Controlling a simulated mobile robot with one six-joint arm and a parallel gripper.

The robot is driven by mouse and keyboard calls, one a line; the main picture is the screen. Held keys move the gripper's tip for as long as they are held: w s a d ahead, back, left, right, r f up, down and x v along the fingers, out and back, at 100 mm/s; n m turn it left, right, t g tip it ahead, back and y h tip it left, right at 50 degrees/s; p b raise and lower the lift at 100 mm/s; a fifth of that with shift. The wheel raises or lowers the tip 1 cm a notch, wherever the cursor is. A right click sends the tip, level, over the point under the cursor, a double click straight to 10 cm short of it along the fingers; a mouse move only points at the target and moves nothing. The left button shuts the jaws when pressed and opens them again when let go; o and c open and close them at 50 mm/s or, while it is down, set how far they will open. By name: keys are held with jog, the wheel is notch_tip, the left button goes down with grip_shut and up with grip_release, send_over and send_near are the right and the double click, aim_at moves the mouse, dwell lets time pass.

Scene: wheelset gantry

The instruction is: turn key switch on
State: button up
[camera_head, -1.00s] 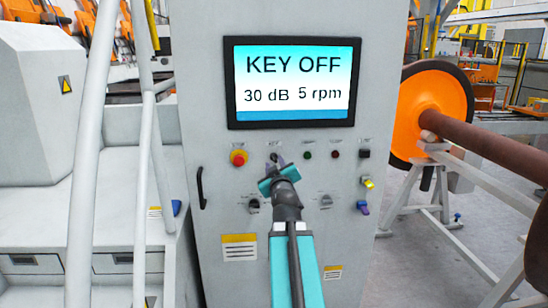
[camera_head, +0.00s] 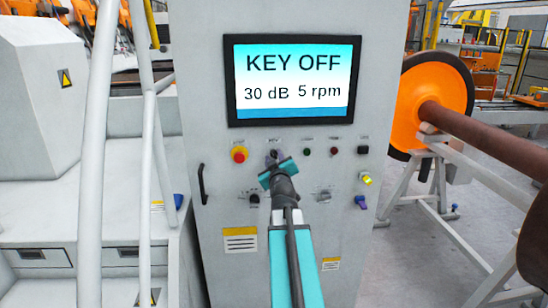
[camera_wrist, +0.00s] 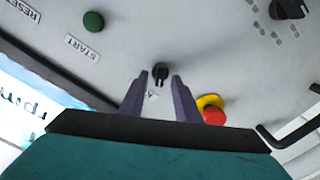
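The key switch (camera_wrist: 161,70) is a small black knob on the grey panel. In the wrist view it lies between the tips of my gripper (camera_wrist: 160,76), whose two purple fingers stand apart on either side with a gap to it. Contact is not visible. In the head view my gripper (camera_head: 275,161) is at the panel below the screen and largely covers the key switch (camera_head: 274,153). The screen (camera_head: 293,80) reads KEY OFF, 30 dB, 5 rpm.
A red stop button on a yellow base (camera_head: 239,155) sits left of my gripper. A green START button (camera_wrist: 93,21) and other knobs are nearby. A handle (camera_head: 203,185) is at the panel's left; white rails (camera_head: 148,130) stand further left. An orange wheel (camera_head: 428,105) is at right.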

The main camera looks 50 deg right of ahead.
jog(key=shift+w+d, duration=0.15)
jog(key=shift+w, duration=0.05)
grip_shut()
jog(key=shift+m, duration=0.4)
jog(key=m, duration=0.5)
jog(key=shift+s+b, duration=0.1)
jog(key=shift+b, duration=0.2)
jog(key=m, duration=0.6)
jog(key=shift+s+d+p, duration=0.1)
jog(key=shift+d+p, duration=0.05)
jog(key=shift+p, duration=0.15)
dwell(0.3)
